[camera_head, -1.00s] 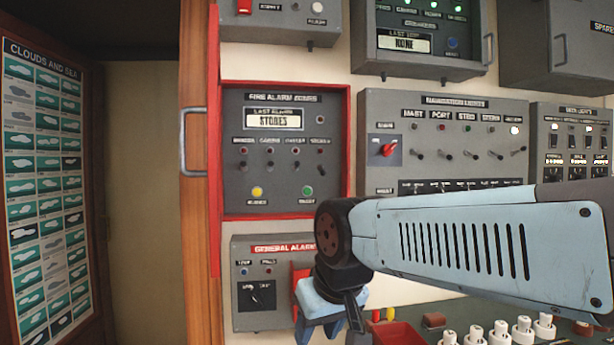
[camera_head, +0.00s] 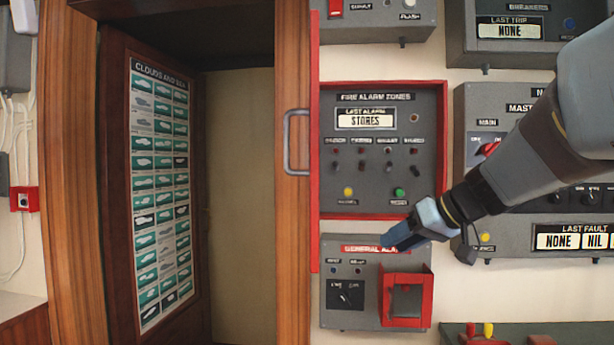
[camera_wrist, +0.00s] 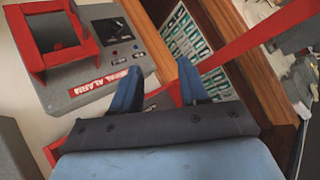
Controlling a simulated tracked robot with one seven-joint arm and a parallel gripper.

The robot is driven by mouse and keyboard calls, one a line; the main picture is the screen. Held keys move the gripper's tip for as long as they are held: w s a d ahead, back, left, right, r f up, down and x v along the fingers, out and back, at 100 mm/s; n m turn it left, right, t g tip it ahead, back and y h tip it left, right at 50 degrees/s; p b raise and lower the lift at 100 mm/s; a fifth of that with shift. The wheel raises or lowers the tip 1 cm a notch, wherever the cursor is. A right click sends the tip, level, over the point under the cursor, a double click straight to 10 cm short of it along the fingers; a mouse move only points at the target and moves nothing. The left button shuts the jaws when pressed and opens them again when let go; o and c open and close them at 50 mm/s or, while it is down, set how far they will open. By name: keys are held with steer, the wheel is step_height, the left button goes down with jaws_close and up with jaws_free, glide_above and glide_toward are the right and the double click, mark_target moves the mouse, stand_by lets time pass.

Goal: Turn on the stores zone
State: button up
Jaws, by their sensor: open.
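The fire alarm zones panel (camera_head: 430,120) is a grey box in a red frame, right of centre in the head view. Its window (camera_head: 365,119) reads "LAST ALARM STORES". Below is a row of several small toggle switches (camera_head: 388,166) with small lamps and labels too blurred to read. A yellow button (camera_head: 348,191) and a green button (camera_head: 399,193) sit under them. My gripper (camera_head: 412,228) is just below the panel's lower right, in front of the top of the general alarm box. In the wrist view its two blue fingers (camera_wrist: 158,82) are apart with nothing between them.
The general alarm box (camera_head: 346,318) with a red open-fronted holder (camera_head: 405,318) is below. The fire panel's red door edge (camera_head: 314,190), with a metal handle (camera_head: 297,140), stands at its left. Navigation lights panel (camera_head: 470,115) is at right, partly behind my arm.

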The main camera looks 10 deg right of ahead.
steer(key=w+d+r+t, duration=0.3)
steer(key=w+d+r, duration=0.15)
steer(key=d, duration=0.35)
steer(key=n+t, duration=0.2)
steer(key=t, duration=0.3)
glide_toward(419, 175)
steer(key=shift+h, duration=0.4)
steer(key=x, duration=0.8)
steer(key=shift+w+a+r, duration=0.1)
steer(key=shift+a, duration=0.1)
jaws_close()
